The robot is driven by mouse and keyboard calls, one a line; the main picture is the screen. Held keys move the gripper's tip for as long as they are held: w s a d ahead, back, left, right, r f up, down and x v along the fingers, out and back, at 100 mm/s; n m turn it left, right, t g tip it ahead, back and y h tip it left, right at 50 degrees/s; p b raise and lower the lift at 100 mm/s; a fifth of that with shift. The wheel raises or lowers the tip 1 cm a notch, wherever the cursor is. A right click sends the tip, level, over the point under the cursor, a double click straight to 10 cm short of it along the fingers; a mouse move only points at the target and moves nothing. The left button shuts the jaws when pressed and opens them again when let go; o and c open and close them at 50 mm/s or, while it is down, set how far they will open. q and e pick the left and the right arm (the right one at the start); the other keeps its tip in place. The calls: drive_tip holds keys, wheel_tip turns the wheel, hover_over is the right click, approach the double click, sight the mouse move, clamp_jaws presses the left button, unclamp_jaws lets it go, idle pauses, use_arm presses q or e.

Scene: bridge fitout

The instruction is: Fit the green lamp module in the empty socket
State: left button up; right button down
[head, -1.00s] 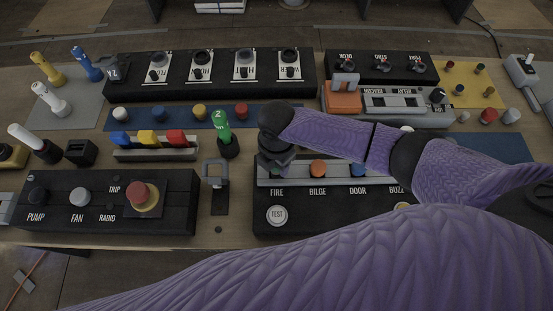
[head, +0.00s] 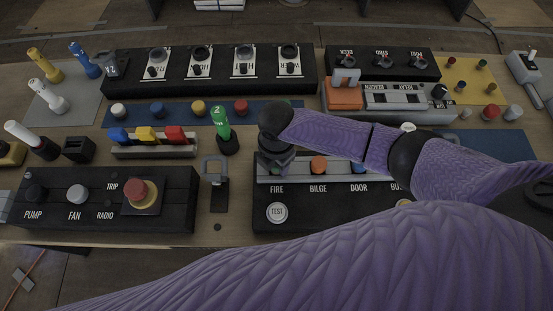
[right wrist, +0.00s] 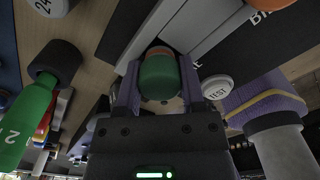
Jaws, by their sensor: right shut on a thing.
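The green lamp module (right wrist: 160,77) is between the two fingers of my right gripper (right wrist: 157,90) in the right wrist view. In the head view my right gripper (head: 276,160) is over the left end of the lamp panel's grey rail (head: 338,178), just above the FIRE label. Only a sliver of green shows under it there. The gripper hides the socket at that spot, so I cannot tell whether the module is seated or just above it. A reddish-brown rim (right wrist: 160,50) shows just beyond the module. My left gripper is not in view.
An orange lamp (head: 319,165) at BILGE sits right of the gripper, and a white TEST button (head: 277,212) is in front. A green-handled tool (head: 221,125) stands close on the left. My right arm covers the panel's right part.

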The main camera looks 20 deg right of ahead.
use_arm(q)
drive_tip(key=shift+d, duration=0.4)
use_arm(e)
drive_tip(key=shift+f, duration=0.2)
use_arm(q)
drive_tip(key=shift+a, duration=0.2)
use_arm(e)
drive_tip(key=shift+c, duration=0.6)
unclamp_jaws()
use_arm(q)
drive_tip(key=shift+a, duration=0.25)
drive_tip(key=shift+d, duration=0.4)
